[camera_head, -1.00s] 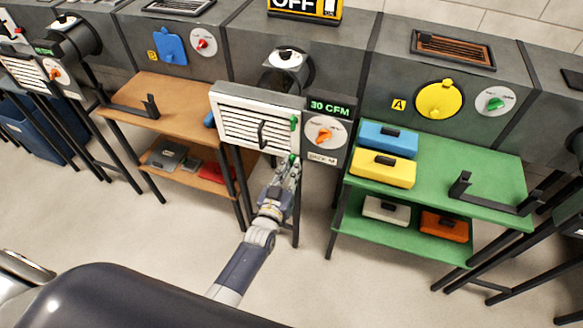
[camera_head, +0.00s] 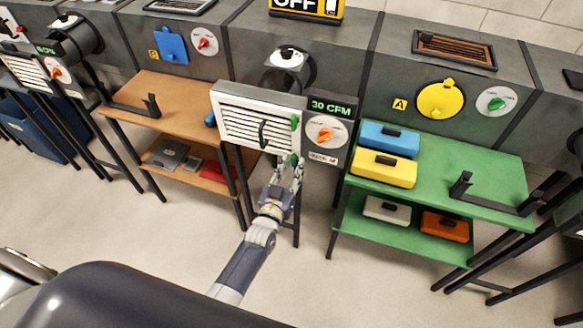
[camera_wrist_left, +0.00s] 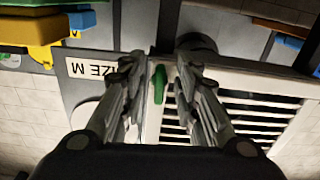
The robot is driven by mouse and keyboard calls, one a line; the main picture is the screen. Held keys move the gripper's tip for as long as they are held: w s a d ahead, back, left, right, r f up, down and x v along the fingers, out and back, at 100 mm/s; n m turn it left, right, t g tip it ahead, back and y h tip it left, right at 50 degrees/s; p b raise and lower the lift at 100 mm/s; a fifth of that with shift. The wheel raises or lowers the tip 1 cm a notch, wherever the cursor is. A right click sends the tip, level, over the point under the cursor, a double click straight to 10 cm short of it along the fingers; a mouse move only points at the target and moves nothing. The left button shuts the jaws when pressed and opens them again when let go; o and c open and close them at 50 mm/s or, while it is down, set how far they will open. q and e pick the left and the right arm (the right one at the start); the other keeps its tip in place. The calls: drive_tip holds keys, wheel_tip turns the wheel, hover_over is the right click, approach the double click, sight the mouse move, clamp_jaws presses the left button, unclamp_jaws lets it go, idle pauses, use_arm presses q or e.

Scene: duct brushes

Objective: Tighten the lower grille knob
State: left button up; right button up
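The white louvred grille (camera_head: 257,118) hangs upright on the front of the middle duct. Its lower green knob (camera_head: 294,160) is at the bottom right corner, and the upper green knob (camera_head: 294,122) is on the right edge. My left gripper (camera_head: 288,168) is just below the lower knob, pointing up at it, with its fingers apart. In the left wrist view, a green knob (camera_wrist_left: 158,85) stands upright in the picture between the open fingers (camera_wrist_left: 160,88), touching neither as far as I can see. My right gripper is not in view.
Right of the grille is a dial with an orange pointer (camera_head: 324,132) under a "30 CFM" display (camera_head: 332,107). A green table (camera_head: 450,178) with coloured boxes stands right, a wooden table (camera_head: 170,95) left. Dark legs stand close beside my left arm.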

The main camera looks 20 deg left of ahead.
use_arm(q)
drive_tip(key=shift+s, duration=0.1)
drive_tip(key=s, duration=1.1)
drive_tip(key=shift+s+a, duration=0.2)
drive_tip(key=shift+s, duration=0.2)
drive_tip(key=s+f+m+g, duration=0.1)
drive_tip(key=s+f+g, duration=0.5)
drive_tip(key=f, duration=0.7)
drive_tip(key=s+f+m+g, duration=0.1)
drive_tip(key=s+f+g, duration=0.2)
drive_tip(key=s+f, duration=0.85)
drive_tip(key=s+a+f+g, duration=0.3)
drive_tip(key=s+f, duration=0.4)
drive_tip(key=s, duration=0.4)
drive_tip(key=s+a+f+g, duration=0.3)
drive_tip(key=s+f+g, duration=0.2)
drive_tip(key=s+f, duration=0.3)
drive_tip(key=s, duration=0.3)
drive_tip(key=shift+m+y, duration=0.3)
